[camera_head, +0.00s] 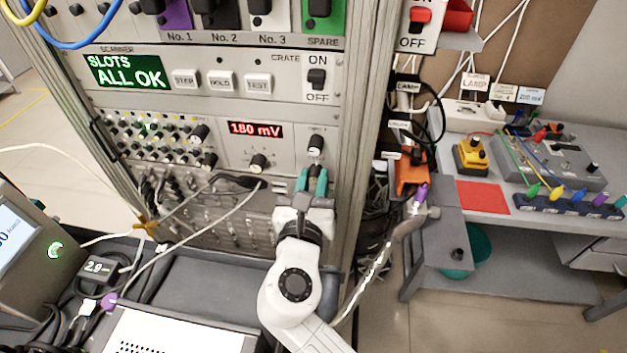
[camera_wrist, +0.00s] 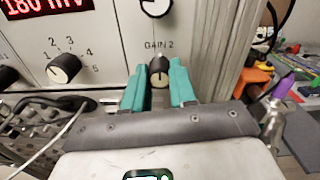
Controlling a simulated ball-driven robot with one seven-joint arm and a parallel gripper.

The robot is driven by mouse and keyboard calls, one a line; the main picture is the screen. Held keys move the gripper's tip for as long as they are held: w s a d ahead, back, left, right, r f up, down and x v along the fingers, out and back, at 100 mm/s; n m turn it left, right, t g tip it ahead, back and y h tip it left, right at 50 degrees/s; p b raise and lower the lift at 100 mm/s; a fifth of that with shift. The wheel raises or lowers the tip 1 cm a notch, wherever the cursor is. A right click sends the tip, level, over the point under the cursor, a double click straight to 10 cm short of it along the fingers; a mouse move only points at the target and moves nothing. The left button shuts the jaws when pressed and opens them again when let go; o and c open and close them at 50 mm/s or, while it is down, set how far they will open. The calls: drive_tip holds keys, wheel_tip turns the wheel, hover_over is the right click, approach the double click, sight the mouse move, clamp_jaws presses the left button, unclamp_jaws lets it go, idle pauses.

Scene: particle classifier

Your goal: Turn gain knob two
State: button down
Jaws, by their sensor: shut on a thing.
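Gain knob two (camera_wrist: 159,72) is a black knob with a pale pointer mark, below the "GAIN 2" label on the grey panel. My gripper (camera_head: 312,180) has its teal fingers on either side of this knob and is shut on it. In the wrist view the knob's pointer mark looks roughly upward; the fingers hide part of its sides. The red display (camera_head: 255,130) reads 180 mV.
Another black knob (camera_head: 316,145) sits just above on the same panel. A numbered selector knob (camera_wrist: 64,68) lies to the left. The rack's metal post (camera_head: 358,130) stands close on the right. Cables (camera_head: 235,182) hang to the left of my gripper.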

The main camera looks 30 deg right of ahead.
drive_tip(key=shift+m, duration=0.3)
drive_tip(key=m+b, duration=0.1)
drive_tip(key=m, duration=0.4)
drive_tip(key=shift+m, duration=0.4)
drive_tip(key=m+b, duration=0.1)
drive_tip(key=m, duration=0.2)
drive_tip(key=shift+m+b, duration=1)
drive_tip(key=shift+m, duration=0.8)
drive_tip(key=c, duration=1.2)
unclamp_jaws()
drive_tip(key=shift+s+a, duration=0.1)
drive_tip(key=shift+s, duration=0.05)
